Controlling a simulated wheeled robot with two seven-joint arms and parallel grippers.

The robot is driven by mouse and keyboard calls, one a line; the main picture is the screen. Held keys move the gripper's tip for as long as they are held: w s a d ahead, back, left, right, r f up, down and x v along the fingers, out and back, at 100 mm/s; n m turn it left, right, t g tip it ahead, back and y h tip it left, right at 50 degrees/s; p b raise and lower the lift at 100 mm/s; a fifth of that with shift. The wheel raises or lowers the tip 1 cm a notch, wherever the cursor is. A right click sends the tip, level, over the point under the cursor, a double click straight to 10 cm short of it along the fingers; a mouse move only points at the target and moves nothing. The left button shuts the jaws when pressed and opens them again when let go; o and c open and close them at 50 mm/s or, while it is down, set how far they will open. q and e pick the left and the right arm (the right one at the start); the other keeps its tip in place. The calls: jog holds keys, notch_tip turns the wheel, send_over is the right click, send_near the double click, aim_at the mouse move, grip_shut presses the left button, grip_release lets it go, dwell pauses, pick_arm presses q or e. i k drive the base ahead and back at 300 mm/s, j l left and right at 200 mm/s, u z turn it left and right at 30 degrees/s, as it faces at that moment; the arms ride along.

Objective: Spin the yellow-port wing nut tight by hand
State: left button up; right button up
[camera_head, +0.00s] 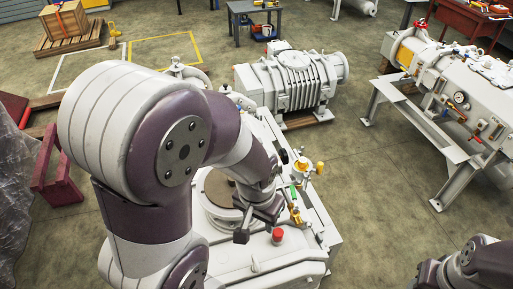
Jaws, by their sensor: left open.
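My left arm comes in from the left and covers much of the white vacuum machine (312,225). My left gripper (256,222) points down over the machine's top, open, with its dark fingers apart and nothing seen between them. A yellow-ringed port (302,164) with a yellow knob (320,167) beside it stands to the right of and beyond the gripper. Another yellow fitting (296,215) is just right of the gripper. The wing nut is too small to make out. Part of my right arm shows at the bottom right; its gripper is outside the picture.
A red cap (278,235) stands on the machine close to the gripper, and a green part (293,190) is near the yellow fittings. A ribbed grey pump (295,82) stands behind. A long grey machine on a frame (452,170) is at right. Floor between is clear.

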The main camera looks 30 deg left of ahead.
aim_at(299, 151)
jog(key=u, duration=0.55)
jog(key=k+j+u, duration=0.15)
jog(key=k, duration=0.55)
jog(key=i+l+u, duration=0.1)
jog(key=l+u, duration=1.25)
jog(key=k+l, duration=0.1)
jog(key=l, duration=0.35)
jog(key=k+l, duration=0.1)
jog(key=l, duration=0.3)
jog(key=k+l, duration=0.1)
jog(key=l, duration=0.35)
jog(key=k+l, duration=0.1)
jog(key=l, duration=0.35)
jog(key=i+l+u, duration=0.2)
jog(key=l+u, duration=0.25)
jog(key=i+l+u, duration=0.1)
jog(key=l+u, duration=0.3)
jog(key=l, duration=0.25)
jog(key=l+u, duration=0.45)
jog(key=l, duration=0.15)
jog(key=l+u, duration=0.1)
jog(key=l, duration=1.6)
